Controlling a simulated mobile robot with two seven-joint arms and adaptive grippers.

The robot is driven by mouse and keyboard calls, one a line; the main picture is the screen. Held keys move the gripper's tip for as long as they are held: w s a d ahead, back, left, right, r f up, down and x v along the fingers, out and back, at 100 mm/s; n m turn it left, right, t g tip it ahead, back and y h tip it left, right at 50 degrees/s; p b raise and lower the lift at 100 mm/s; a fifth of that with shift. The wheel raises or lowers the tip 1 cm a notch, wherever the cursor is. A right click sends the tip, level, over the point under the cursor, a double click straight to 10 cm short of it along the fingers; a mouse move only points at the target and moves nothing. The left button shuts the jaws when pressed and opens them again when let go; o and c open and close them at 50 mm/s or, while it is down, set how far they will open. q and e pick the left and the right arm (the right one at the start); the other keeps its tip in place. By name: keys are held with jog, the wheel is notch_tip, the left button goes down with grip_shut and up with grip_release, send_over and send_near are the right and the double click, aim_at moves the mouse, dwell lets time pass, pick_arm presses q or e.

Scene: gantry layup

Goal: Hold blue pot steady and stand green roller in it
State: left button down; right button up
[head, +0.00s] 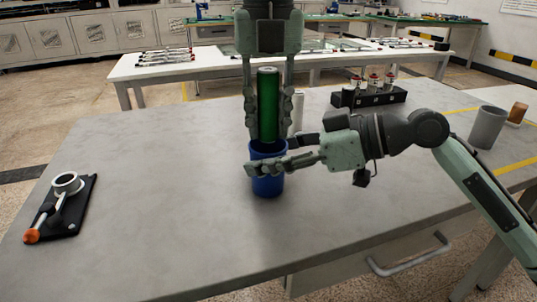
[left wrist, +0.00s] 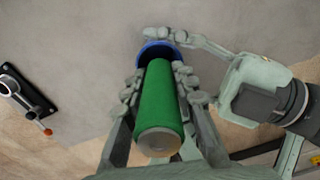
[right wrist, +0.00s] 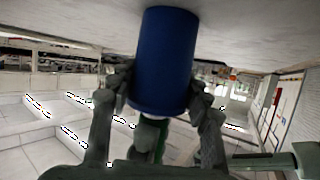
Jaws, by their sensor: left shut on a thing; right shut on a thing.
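The green roller (head: 268,100) is upright in my left gripper (head: 268,122), which is shut on it from above. The roller's lower end is at the mouth of the blue pot (head: 268,184); in the head view it overlaps the far rim, and I cannot tell how deep it sits. My right gripper (head: 270,162) is shut around the blue pot near its rim, from the right. The pot stands upright on the table. The left wrist view shows the roller (left wrist: 160,105) and part of the pot's rim (left wrist: 158,47). The right wrist view shows the pot (right wrist: 163,60).
On the grey table (head: 170,200) a black clamp fixture (head: 62,208) with an orange knob lies at left. A black rack (head: 370,97) with several small items stands at the back right. A grey cup (head: 487,127) stands at far right. The table's front middle is clear.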

aim_at(268, 69)
pick_arm(q)
jog(key=shift+f, duration=0.7)
jog(key=c, duration=1.1)
grip_release()
jog(key=shift+c, duration=0.2)
notch_tip(268, 69, up, 12)
jog(key=shift+r, duration=0.1)
pick_arm(e)
jog(key=o, duration=1.2)
